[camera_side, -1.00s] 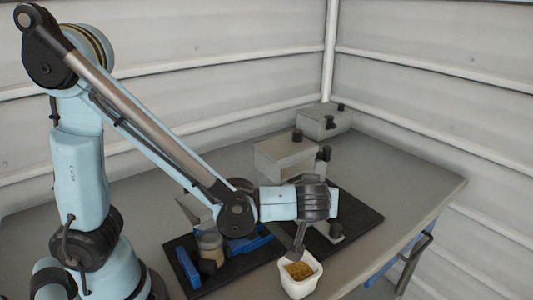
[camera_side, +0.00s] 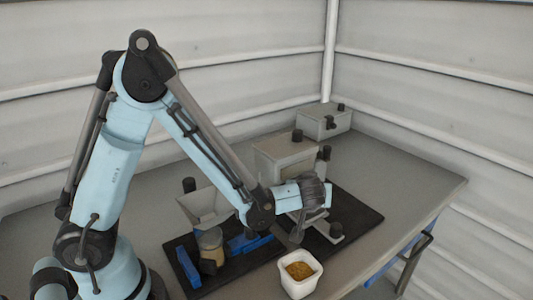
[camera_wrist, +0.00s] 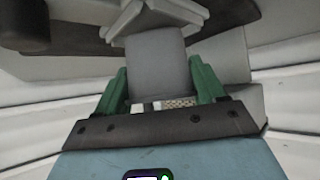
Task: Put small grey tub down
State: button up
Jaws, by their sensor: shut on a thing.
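My gripper (camera_side: 303,222) is at the end of the bent arm, above and behind an off-white tub (camera_side: 287,284) with brown grains in it. The wrist view shows its two green fingers (camera_wrist: 163,82) on either side of a plain grey body (camera_wrist: 157,65), which I take for the small grey tub.
Another grey box (camera_side: 322,122) stands at the back. The table (camera_side: 420,184) is bare at right; its edge is near the off-white tub.

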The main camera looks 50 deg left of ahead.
jog(key=o, duration=0.9)
jog(key=shift+o, duration=0.2)
jog(key=v, duration=1.2)
jog(key=s+a+r+m+h, duration=0.1)
jog(key=s+a+m+h, duration=0.5)
jog(key=s+m+h, duration=0.1)
jog(key=shift+s+a+m, duration=0.15)
jog(key=shift+s+m, duration=0.7)
jog(key=shift+m, duration=0.15)
